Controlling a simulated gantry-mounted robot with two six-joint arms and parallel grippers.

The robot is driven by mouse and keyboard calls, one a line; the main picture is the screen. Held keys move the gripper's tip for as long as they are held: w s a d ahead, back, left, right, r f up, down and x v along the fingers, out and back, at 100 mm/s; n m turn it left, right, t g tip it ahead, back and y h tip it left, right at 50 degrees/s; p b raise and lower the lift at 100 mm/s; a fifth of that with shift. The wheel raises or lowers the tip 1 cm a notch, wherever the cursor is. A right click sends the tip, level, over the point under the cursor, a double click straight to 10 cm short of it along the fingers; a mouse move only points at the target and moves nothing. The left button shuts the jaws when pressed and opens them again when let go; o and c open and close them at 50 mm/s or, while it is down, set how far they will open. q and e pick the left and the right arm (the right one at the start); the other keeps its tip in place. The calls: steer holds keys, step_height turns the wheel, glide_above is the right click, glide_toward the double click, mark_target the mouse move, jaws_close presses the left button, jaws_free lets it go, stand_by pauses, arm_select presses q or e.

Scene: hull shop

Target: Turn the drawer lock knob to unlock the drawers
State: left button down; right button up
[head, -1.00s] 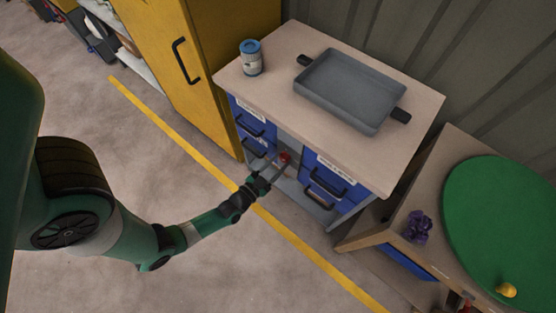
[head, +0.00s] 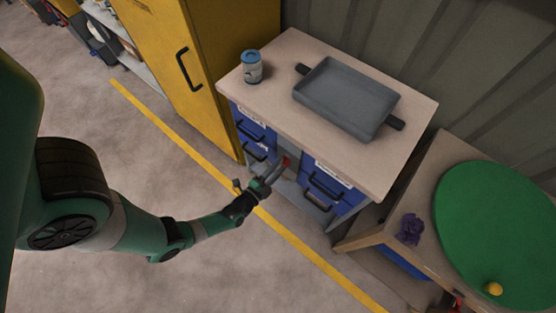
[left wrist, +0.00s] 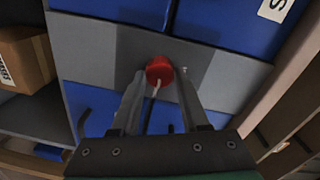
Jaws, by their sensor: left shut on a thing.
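The red lock knob (left wrist: 159,70) sits on a grey panel between the blue drawers in the left wrist view. A pale pointer line runs down from it. It also shows as a small red spot in the head view (head: 286,161). My left gripper (left wrist: 161,78) has its two fingers on either side of the knob, shut on it. In the head view my left gripper (head: 279,169) reaches the cabinet front from the left. Blue drawers with black handles (head: 325,187) flank the panel, and they look closed. My right gripper is not in view.
On the cabinet top (head: 285,85) stand a blue-lidded can (head: 251,68) and a grey tray (head: 345,98). A yellow locker (head: 190,60) is at left. At right a table holds a green disc (head: 500,230) and a purple object (head: 411,229). The floor in front is clear.

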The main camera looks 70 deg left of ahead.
arm_select(q)
steer(key=shift+m, duration=0.6)
steer(key=shift+c, duration=2)
jaws_free()
